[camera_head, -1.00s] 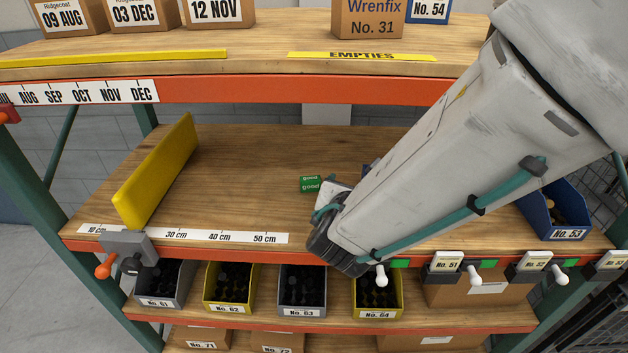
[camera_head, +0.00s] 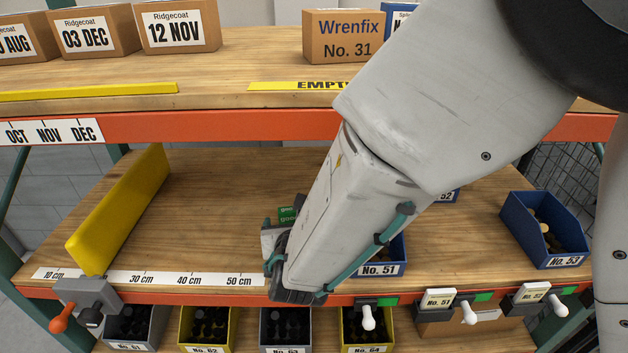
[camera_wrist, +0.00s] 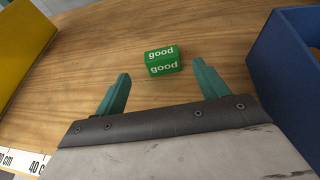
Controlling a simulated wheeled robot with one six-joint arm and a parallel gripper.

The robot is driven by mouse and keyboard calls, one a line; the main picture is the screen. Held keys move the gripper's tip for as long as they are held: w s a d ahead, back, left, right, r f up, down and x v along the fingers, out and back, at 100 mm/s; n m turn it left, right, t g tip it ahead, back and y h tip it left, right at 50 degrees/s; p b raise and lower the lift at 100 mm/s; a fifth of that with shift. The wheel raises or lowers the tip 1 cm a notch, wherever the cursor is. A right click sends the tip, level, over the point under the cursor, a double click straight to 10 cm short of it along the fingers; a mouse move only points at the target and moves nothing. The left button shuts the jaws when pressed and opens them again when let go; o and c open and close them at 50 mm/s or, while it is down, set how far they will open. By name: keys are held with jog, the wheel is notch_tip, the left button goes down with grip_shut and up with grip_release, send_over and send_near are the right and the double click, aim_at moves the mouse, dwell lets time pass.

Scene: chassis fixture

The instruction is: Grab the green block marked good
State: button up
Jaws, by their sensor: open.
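The green block (camera_wrist: 162,61) has white "good" lettering on its top and front faces. It sits on the wooden shelf, just beyond and between my fingertips in the wrist view. In the head view only part of the green block (camera_head: 287,213) shows; my arm and gripper hide the rest. My gripper (camera_wrist: 160,82) is open, with its two teal fingers apart and nothing between them. In the head view my gripper (camera_head: 270,245) is low over the shelf near its front edge, partly hidden by my arm.
A blue bin, No. 51 (camera_head: 385,268), stands close on the right; its wall (camera_wrist: 285,75) shows in the wrist view. A yellow divider (camera_head: 118,210) stands on the left. An upper shelf with an orange beam (camera_head: 200,124) is above. The wood between divider and block is clear.

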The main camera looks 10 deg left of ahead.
aim_at(290, 215)
jog(key=x, duration=0.4)
jog(key=shift+d+f, duration=0.1)
jog(key=shift+d, duration=0.15)
jog(key=shift+w+a+f, duration=0.15)
jog(key=shift+w+a, duration=0.1)
jog(key=shift+w, duration=0.2)
jog(key=c, duration=1)
jog(key=shift+c, duration=0.2)
